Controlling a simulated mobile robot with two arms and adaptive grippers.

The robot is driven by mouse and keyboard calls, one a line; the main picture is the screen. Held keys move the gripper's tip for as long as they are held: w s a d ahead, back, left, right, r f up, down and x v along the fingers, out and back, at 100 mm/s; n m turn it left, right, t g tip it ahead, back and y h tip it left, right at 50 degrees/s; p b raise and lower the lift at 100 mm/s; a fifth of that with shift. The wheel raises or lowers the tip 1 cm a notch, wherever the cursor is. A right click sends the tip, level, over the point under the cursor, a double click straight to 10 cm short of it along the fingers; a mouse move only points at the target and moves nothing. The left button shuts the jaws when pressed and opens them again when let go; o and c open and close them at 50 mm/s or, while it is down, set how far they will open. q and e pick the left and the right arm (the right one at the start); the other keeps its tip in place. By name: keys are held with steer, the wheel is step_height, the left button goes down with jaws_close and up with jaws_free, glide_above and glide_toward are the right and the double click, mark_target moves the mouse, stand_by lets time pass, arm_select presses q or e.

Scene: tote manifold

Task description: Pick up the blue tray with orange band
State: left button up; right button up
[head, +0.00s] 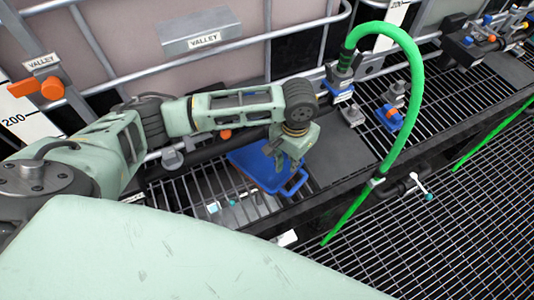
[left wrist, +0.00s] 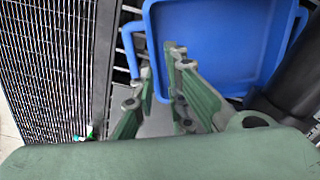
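The blue tray (head: 250,160) sits on the metal grating below my left gripper, in the middle of the head view. Its loop handle (head: 296,184) sticks out toward the lower right. In the left wrist view the tray (left wrist: 225,45) fills the upper right, with handles at its left and right sides. No orange band shows on it. My left gripper (head: 285,160) is over the tray's handle side. In the left wrist view its fingers (left wrist: 160,65) are apart, near the tray's left rim; I cannot tell whether they touch it. My right gripper is not in view.
A green hose (head: 408,75) arches to the right of the tray. A blue-and-orange valve (head: 390,116) and pipe fittings stand behind it. A tank in a metal cage (head: 150,60) closes off the back.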

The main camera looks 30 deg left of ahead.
mark_target(289, 176)
arm_select(q)
steer(key=f, duration=0.3)
steer(key=s+f+p, duration=0.1)
steer(key=shift+d+f, duration=0.2)
steer(key=shift+d, duration=0.1)
steer(key=shift+w+f, duration=0.15)
steer(key=shift+f, duration=0.65)
steer(key=shift+c, duration=0.4)
jaws_close()
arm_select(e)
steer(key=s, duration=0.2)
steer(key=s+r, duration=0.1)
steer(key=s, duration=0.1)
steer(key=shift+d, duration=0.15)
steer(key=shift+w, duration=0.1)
